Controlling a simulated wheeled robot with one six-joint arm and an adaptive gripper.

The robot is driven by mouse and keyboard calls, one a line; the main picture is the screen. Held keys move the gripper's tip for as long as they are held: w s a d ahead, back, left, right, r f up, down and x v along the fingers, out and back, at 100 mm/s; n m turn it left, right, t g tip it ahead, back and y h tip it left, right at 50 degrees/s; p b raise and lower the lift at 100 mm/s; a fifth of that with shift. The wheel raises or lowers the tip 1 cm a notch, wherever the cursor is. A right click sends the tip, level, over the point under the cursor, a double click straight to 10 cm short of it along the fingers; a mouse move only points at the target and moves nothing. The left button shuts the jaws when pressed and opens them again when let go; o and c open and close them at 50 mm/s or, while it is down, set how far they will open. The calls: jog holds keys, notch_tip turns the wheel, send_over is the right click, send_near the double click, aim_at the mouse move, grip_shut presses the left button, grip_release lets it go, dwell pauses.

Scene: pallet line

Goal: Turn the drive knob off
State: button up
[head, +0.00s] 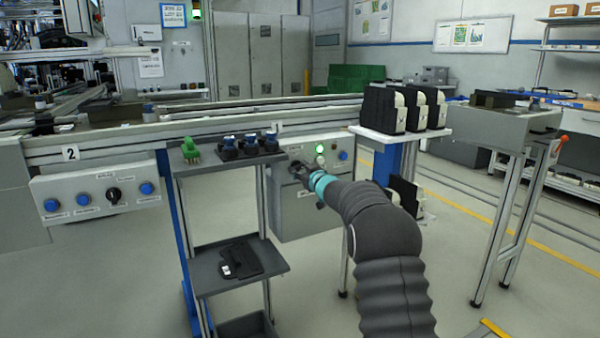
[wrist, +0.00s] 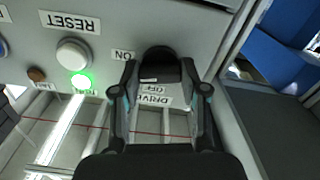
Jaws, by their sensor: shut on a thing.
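The black drive knob (wrist: 160,60) is on a grey panel (wrist: 110,15), with ON, OFF and DRIVE labels beside it in the wrist view. My gripper (wrist: 163,72) has one finger on each side of the knob and is shut on it. The fingers hide part of the knob, and I cannot tell which label it points to. In the head view my gripper (head: 298,172) is at the left part of the control box (head: 305,215), and it hides the knob there.
A white RESET button (wrist: 73,53) and a lit green lamp (wrist: 80,82) are left of the knob in the wrist view. In the head view a dark shelf cart (head: 240,255) stands close left of the arm. A white shelf (head: 400,134) with black-and-white units is at the right.

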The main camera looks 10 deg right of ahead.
jog(key=n+b, duration=0.3)
jog(key=n, duration=0.4)
jog(key=shift+f, duration=0.15)
jog(key=n+b, duration=0.2)
jog(key=n, duration=0.2)
jog(key=shift+n, duration=0.4)
jog(key=shift+n+b, duration=0.95)
jog(key=shift+n, duration=0.75)
jog(key=o, duration=1.1)
jog(key=shift+o, duration=0.2)
